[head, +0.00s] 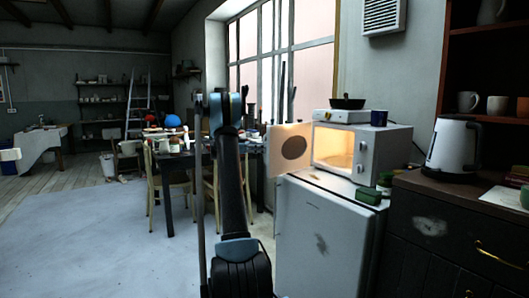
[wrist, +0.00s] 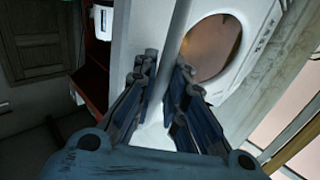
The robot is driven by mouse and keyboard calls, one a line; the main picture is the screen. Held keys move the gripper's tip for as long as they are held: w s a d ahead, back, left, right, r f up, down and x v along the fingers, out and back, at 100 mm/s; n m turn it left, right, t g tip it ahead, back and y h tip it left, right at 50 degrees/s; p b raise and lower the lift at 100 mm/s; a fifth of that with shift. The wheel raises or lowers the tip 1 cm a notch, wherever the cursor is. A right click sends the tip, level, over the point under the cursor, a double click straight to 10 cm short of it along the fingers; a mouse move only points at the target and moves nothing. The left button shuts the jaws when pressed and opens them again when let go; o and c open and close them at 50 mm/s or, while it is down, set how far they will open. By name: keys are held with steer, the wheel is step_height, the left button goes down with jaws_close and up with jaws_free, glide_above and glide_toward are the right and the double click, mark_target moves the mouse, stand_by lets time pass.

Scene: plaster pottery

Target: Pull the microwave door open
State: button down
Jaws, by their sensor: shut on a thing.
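The white microwave (head: 383,146) stands on a low white fridge in the head view, its cavity lit and exposed. Its door (head: 275,150), a pale panel with a dark oval window, is swung wide open to the left. In the wrist view the door (wrist: 247,22) and its window lie just beyond my gripper (wrist: 164,75). A pale bar, the door handle (wrist: 178,35), runs between the two fingers, which are shut on it. In the head view my arm rises left of the door, and the fingers cannot be made out.
The fridge (head: 325,235) is below the microwave. A pan (head: 347,103) and small items sit on top; a green box (head: 368,196) lies in front. A kettle (head: 453,148) stands on the right counter. A table with chairs (head: 165,185) is at left; the floor (head: 90,245) there is clear.

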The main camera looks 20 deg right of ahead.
steer(key=c, duration=1.7)
jaws_free()
steer(key=shift+a, duration=0.3)
steer(key=shift+o, duration=0.2)
steer(key=shift+d, duration=0.1)
